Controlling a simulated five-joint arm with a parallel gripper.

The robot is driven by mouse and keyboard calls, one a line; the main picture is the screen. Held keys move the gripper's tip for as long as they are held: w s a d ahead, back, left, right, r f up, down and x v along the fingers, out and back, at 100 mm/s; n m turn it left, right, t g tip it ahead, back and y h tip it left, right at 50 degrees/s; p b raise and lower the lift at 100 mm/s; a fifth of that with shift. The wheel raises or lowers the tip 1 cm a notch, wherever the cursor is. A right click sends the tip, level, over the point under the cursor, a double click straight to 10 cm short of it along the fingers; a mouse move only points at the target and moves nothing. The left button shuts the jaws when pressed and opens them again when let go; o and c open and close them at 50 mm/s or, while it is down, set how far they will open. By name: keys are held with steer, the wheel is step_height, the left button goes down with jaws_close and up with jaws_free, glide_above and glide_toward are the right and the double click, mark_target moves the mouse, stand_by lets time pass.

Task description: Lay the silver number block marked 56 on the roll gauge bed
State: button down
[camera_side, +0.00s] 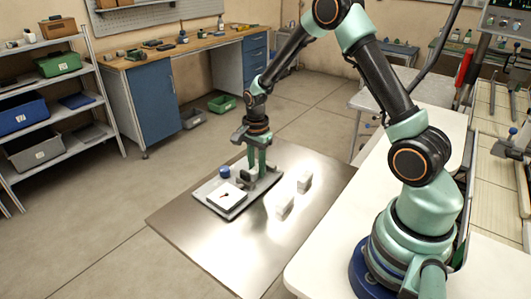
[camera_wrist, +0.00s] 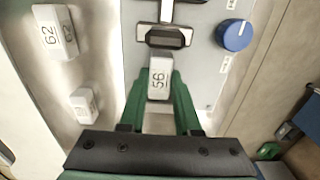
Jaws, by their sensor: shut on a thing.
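My gripper (camera_wrist: 160,92) has green fingers shut on the silver number block (camera_wrist: 159,78), whose marking reads 56 in the wrist view. In the side view my gripper (camera_side: 258,166) points down at the back right part of the roll gauge (camera_side: 240,203), a grey plate with a blue knob (camera_side: 224,171) and a white dial face. The held block cannot be made out there. In the wrist view the block lies over or just in front of the gauge's grey plate (camera_wrist: 205,75), below a dark-framed part (camera_wrist: 165,37). Whether the block touches the gauge I cannot tell.
Two other pale blocks, one marked 62 (camera_wrist: 54,32) and another (camera_wrist: 83,105), stand apart on the shiny metal sheet (camera_side: 215,255) to the right of the gauge in the side view. The front of the sheet is clear. A white bench (camera_side: 330,245) borders it at right.

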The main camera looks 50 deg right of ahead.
mark_target(257, 168)
steer(key=shift+f, duration=0.1)
steer(key=c, duration=0.6)
jaws_free()
step_height(257, 168, up, 12)
steer(key=s+a+r+n+t, duration=0.2)
steer(key=s+a+r+n, duration=0.2)
steer(key=s+n, duration=0.3)
steer(key=s+a+r+n+t, duration=0.3)
steer(key=s+a+r+n, duration=0.2)
steer(key=n, duration=0.6)
steer(key=shift+s+r+t, duration=0.3)
steer(key=shift+s+r, duration=0.7)
steer(key=shift+r, duration=0.3)
